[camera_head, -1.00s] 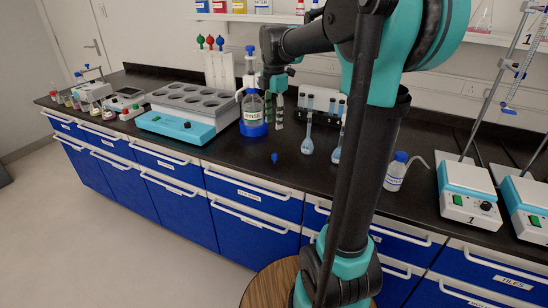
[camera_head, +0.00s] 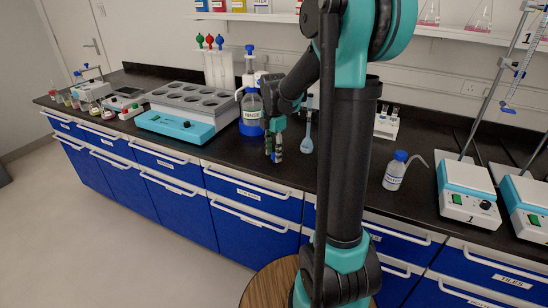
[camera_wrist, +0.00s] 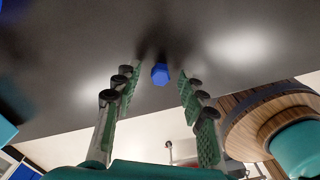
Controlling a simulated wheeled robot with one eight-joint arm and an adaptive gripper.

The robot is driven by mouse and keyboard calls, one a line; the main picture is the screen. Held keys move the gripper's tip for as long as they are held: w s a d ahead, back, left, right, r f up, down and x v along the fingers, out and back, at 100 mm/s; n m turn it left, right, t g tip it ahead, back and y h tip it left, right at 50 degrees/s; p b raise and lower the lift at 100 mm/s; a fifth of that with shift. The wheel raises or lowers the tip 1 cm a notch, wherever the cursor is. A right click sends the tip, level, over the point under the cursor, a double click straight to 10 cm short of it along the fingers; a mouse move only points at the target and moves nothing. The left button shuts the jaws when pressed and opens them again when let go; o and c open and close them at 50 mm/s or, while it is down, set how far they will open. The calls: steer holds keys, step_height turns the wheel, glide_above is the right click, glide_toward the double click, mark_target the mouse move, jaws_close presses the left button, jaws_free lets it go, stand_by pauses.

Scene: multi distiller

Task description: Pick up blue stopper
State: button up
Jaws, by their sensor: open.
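The blue stopper (camera_wrist: 160,74) is a small blue piece on the black bench top. In the wrist view it shows between the tips of my two fingers, with a gap on each side. My gripper (camera_wrist: 158,88) is open, with green pads facing each other. In the head view my gripper (camera_head: 274,153) is low, fingers pointing down at the bench near its front edge. There the fingers hide most of the stopper. I cannot tell how far the fingertips are above the bench.
A rinse bottle (camera_head: 251,112) in a blue base and a grey block with round wells (camera_head: 192,99) stand to the left. A wash bottle (camera_head: 395,174) and hot plate (camera_head: 468,195) are farther right.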

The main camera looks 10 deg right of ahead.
steer(key=shift+f, duration=0.65)
steer(key=shift+c, duration=0.6)
steer(key=c, duration=0.7)
steer(key=shift+r, duration=0.1)
